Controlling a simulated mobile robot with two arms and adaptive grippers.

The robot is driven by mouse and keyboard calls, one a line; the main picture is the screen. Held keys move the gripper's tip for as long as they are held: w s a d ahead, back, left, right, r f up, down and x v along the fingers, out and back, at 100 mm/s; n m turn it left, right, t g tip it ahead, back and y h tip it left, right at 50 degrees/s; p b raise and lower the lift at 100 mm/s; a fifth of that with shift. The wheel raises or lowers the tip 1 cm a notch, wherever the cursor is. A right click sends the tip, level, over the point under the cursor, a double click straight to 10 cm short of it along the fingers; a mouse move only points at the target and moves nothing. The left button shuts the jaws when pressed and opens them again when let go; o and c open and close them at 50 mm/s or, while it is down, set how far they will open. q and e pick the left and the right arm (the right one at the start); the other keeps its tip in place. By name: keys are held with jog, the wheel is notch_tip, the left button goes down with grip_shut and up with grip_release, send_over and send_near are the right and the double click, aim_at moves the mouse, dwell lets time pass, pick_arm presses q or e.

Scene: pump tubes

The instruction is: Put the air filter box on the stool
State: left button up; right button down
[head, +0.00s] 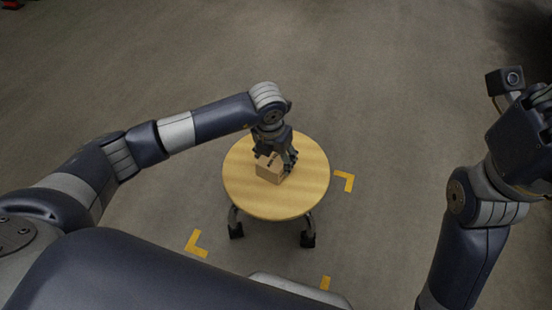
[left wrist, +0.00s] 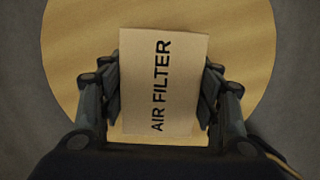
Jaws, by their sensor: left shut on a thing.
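The air filter box (head: 269,172) is a small tan cardboard box over the middle of the round wooden stool (head: 245,190). In the left wrist view the box (left wrist: 160,80) shows its top with "AIR FILTER" printed on it, and the stool's top (left wrist: 75,50) lies behind it. My left gripper (head: 276,160) reaches down from above, and its fingers (left wrist: 160,98) are shut on the two sides of the box. I cannot tell whether the box's underside touches the stool. My right arm is at the right edge of the head view, away from the stool; its fingertips do not show clearly.
Yellow corner marks (head: 345,181) lie on the grey floor (head: 400,120) around the stool. The stool stands on dark feet (head: 308,239). The wooden top around the box is bare. The floor near the stool is clear.

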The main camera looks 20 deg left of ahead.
pick_arm(q)
jog(key=o, duration=1.1)
jog(key=shift+f, duration=0.15)
